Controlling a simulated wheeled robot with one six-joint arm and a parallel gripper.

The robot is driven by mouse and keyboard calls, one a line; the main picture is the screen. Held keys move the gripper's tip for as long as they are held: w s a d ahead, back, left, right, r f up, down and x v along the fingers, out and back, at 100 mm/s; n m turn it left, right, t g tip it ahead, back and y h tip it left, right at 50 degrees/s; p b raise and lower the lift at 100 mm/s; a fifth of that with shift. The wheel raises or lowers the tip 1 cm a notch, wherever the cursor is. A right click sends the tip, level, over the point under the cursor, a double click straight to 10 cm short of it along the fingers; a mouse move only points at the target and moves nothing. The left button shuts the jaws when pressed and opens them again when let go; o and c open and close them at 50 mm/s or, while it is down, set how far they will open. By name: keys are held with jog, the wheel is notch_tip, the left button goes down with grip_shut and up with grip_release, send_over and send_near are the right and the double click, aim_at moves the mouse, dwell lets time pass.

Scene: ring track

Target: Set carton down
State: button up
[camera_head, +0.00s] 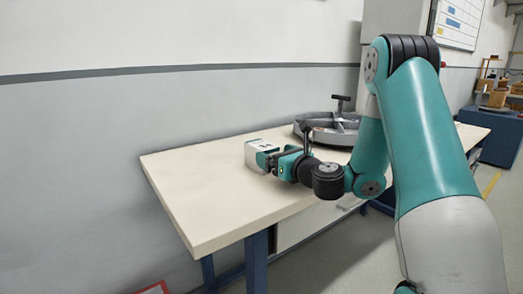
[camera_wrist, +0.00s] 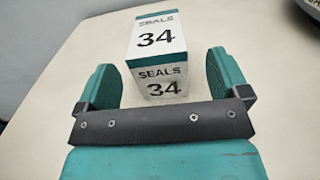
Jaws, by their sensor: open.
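The carton (camera_wrist: 160,50) is a white and teal box marked "SEALS 34". It stands on the pale table top (camera_head: 190,200), and in the head view the carton (camera_head: 258,152) is near the middle of the table. My gripper (camera_wrist: 168,75) is open, with one teal finger on each side of the carton's near end. Gaps show between the fingers and the carton in the wrist view. In the head view my gripper (camera_head: 270,160) reaches in from the right, low over the table, and hides part of the carton.
A round grey tray (camera_head: 330,135) with dividers and an upright handle stands on the table, behind my arm. A grey wall (camera_head: 120,110) runs along the table's back. The table's left and front area is clear. A blue stand (camera_head: 495,135) with brown items is far right.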

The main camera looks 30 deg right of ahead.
aim_at(265, 146)
jog(key=w, duration=0.1)
jog(key=w+p, duration=0.2)
jog(key=w, duration=0.1)
jog(key=shift+a+r, duration=0.3)
jog(key=shift+r, duration=0.1)
jog(key=shift+w+f, duration=0.15)
jog(key=shift+w, duration=0.3)
jog(key=c, duration=1.1)
notch_tip(265, 146, up, 20)
jog(key=p, duration=0.9)
jog(key=shift+p, duration=0.35)
jog(key=shift+c, duration=0.2)
